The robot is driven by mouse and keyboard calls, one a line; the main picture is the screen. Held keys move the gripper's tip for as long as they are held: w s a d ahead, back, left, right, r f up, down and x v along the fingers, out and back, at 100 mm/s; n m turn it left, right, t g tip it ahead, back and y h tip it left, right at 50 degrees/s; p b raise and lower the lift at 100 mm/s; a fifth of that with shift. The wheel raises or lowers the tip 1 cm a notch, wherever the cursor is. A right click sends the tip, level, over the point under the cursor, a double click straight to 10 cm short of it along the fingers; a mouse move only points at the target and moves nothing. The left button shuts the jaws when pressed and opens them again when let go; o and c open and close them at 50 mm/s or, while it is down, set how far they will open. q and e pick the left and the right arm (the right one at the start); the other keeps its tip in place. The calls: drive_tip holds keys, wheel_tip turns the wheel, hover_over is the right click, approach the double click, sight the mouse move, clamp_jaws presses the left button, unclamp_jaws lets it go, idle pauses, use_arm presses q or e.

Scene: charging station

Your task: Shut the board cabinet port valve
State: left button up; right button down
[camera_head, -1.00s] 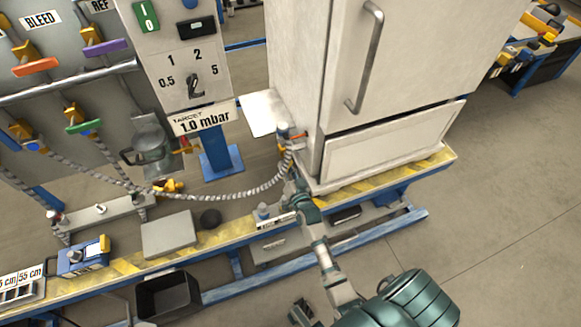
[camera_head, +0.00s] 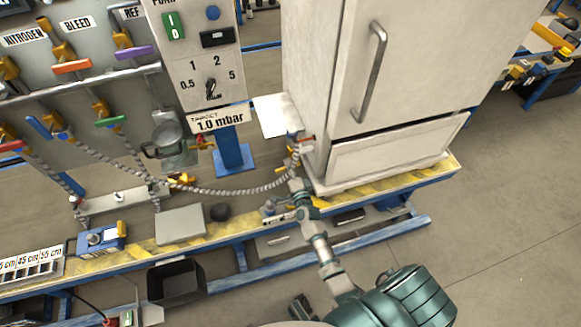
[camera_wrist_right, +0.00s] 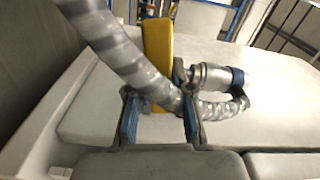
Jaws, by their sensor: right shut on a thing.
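The board cabinet (camera_head: 395,165) is the white unit with a long handle at the right of the head view. The port valve, with an orange-red part (camera_head: 306,139), sits low at its left side, where a ribbed grey hose (camera_head: 235,190) ends. My right gripper (camera_head: 296,178) is at this valve. In the right wrist view a flat yellow valve piece (camera_wrist_right: 158,45) stands between the blue-padded fingers of my right gripper (camera_wrist_right: 160,122), which is shut on it. The hose (camera_wrist_right: 125,50) crosses in front and hides part of the grip. My left gripper is not in view.
A control panel (camera_head: 198,50) with a dial and a "1.0 mbar" sign stands left of the cabinet. A rack of coloured valves (camera_head: 70,66) is at the far left. A black bin (camera_head: 175,285) hangs at the bench front. Open floor (camera_head: 510,215) lies to the right.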

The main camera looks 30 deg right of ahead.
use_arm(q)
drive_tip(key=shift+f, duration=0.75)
use_arm(e)
drive_tip(key=shift+d+r+m, duration=0.1)
drive_tip(key=shift+r+m, duration=0.1)
drive_tip(key=shift+m, duration=0.9)
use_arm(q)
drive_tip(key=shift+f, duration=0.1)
use_arm(e)
drive_tip(key=c, duration=1)
unclamp_jaws()
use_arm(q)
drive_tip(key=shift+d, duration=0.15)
use_arm(e)
drive_tip(key=shift+d, duration=0.1)
drive_tip(key=v, duration=1.2)
drive_tip(key=shift+f, duration=0.15)
